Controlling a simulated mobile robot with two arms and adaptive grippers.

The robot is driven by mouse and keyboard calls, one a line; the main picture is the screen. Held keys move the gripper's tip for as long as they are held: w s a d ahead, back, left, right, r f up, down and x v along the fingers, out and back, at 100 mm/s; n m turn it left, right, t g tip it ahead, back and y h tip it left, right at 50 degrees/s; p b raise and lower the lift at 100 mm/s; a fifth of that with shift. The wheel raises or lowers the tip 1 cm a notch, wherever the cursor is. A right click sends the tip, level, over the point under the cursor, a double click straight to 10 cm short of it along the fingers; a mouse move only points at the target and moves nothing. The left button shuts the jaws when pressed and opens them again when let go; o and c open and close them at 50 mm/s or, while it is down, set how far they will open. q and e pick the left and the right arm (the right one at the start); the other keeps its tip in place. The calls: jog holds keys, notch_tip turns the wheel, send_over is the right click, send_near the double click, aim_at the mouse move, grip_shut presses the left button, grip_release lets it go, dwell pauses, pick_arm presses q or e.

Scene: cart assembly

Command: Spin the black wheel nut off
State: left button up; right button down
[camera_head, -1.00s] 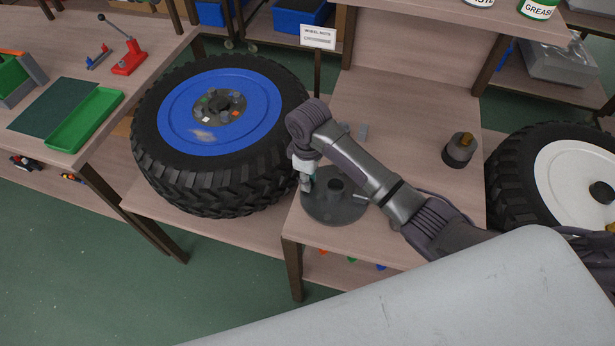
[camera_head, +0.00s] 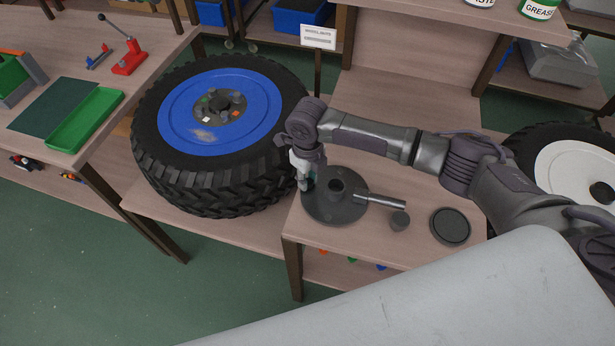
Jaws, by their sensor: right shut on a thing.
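My right gripper (camera_head: 304,182) points down at the left edge of a round dark grey plate (camera_head: 347,213) on the wooden bench. Its fingers are shut on a small dark thing there, which I take for the black wheel nut; the fingers mostly hide it. I cannot tell whether it is still on a thread. The plate bears a short black post (camera_head: 337,187) in its middle and a silver rod (camera_head: 380,200) to the right. My left gripper is out of view.
A large tyre with a blue rim (camera_head: 180,130) lies left of the plate. A small dark cylinder (camera_head: 400,220) and a flat dark disc (camera_head: 450,226) sit to the right. A white-rimmed wheel (camera_head: 565,165) is farther right. My right arm covers the middle of the bench.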

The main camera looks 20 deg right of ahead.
jog(key=shift+r+p, duration=2.4)
jog(key=shift+r, duration=0.2)
notch_tip(320, 180, up, 5)
jog(key=p, duration=0.4)
jog(key=shift+p, duration=0.3)
